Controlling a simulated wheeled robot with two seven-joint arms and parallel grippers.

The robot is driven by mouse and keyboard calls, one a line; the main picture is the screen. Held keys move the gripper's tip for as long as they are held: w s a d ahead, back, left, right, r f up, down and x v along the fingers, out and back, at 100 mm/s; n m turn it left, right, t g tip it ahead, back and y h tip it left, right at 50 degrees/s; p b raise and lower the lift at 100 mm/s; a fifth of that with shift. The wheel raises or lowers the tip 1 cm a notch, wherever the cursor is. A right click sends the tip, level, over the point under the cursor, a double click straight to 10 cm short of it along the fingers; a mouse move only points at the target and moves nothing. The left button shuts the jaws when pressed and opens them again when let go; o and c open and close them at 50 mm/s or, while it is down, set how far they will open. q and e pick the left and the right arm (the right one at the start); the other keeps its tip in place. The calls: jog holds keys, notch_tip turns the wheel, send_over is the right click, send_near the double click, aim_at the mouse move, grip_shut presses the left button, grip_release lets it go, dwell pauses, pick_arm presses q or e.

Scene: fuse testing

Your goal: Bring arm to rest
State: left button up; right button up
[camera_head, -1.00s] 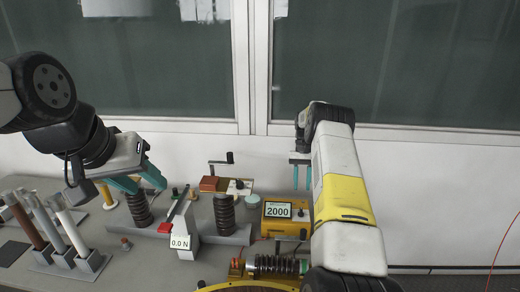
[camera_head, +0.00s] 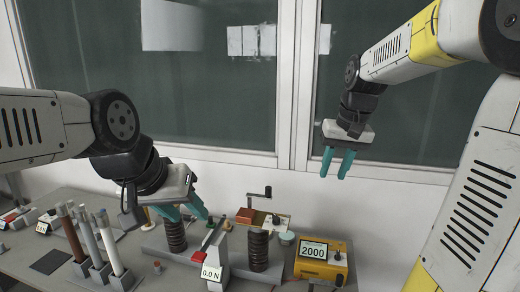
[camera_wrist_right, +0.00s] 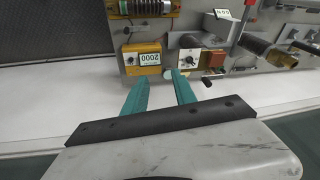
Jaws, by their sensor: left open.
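My right gripper (camera_head: 336,172) hangs in the air in front of the window, fingers pointing down, above and behind the yellow meter that reads 2000 (camera_head: 325,260). In the right wrist view its two teal fingers (camera_wrist_right: 160,95) are apart and empty.
A 0.0 N display (camera_head: 213,274) stands by the lever. A second ribbed insulator (camera_head: 258,250), a hand-crank box (camera_head: 262,215) and a rack of several fuse tubes (camera_head: 98,245) are on the grey table (camera_head: 178,278). The space around my right gripper is clear.

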jog(key=s+a+f+n+t+y, duration=0.1)
jog(key=s+a+t, duration=0.2)
jog(key=s, duration=1.3)
jog(key=shift+s+a, duration=0.4)
jog(key=shift+a, duration=0.4)
